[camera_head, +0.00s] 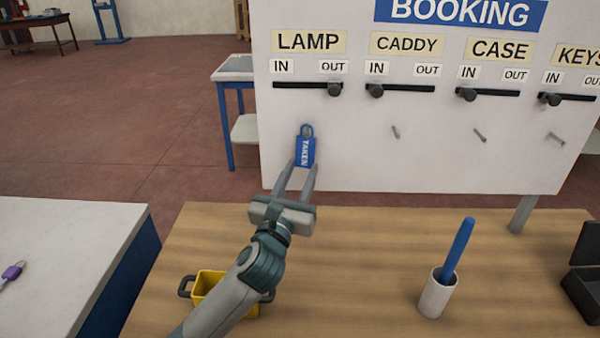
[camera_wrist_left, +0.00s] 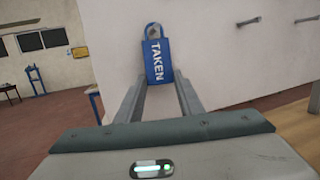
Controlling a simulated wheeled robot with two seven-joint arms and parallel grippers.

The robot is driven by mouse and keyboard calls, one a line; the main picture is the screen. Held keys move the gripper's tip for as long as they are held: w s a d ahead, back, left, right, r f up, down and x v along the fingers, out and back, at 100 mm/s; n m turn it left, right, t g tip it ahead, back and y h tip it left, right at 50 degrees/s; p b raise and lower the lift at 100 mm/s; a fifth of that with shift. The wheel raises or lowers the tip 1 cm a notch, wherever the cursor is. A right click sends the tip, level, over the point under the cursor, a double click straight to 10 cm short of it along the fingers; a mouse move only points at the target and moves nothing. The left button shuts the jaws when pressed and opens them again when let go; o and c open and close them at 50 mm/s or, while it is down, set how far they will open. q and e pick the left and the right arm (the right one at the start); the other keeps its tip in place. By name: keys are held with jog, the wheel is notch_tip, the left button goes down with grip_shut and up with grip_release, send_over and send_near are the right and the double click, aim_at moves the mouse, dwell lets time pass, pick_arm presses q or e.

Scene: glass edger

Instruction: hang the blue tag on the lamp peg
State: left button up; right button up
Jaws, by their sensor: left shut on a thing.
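The blue tag (camera_head: 305,152), marked TAKEN, is upright in front of the white board, below the LAMP label (camera_head: 309,41). My left gripper (camera_head: 301,170) is shut on its lower part. In the left wrist view the tag (camera_wrist_left: 158,66) stands between the fingertips (camera_wrist_left: 159,84), its loop upward. The lamp peg does not show clearly; it lies behind the tag or its loop. I cannot tell whether the loop is around the peg. My right gripper is not in view.
Bare pegs stick out under CADDY (camera_head: 395,131), CASE (camera_head: 480,135) and KEYS (camera_head: 556,138). The LAMP slider knob (camera_head: 335,89) is at OUT. On the wooden table stand a yellow bin (camera_head: 207,281) under my arm and a white cup (camera_head: 435,298) with a blue stick.

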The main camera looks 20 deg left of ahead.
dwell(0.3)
pick_arm(q)
jog(key=o, duration=1.2)
jog(key=shift+s, duration=0.15)
jog(key=shift+s+f+b, duration=0.25)
jog(key=shift+s+b, duration=0.05)
jog(key=shift+s, duration=0.3)
jog(key=shift+s+d+f, duration=0.1)
jog(key=shift+s+f, duration=0.35)
jog(key=shift+s, duration=2.15)
jog(key=shift+s+f, duration=0.45)
jog(key=shift+s, duration=2.2)
jog(key=shift+s+d+f, duration=0.1)
jog(key=shift+s+f, duration=0.35)
jog(key=shift+s, duration=2.15)
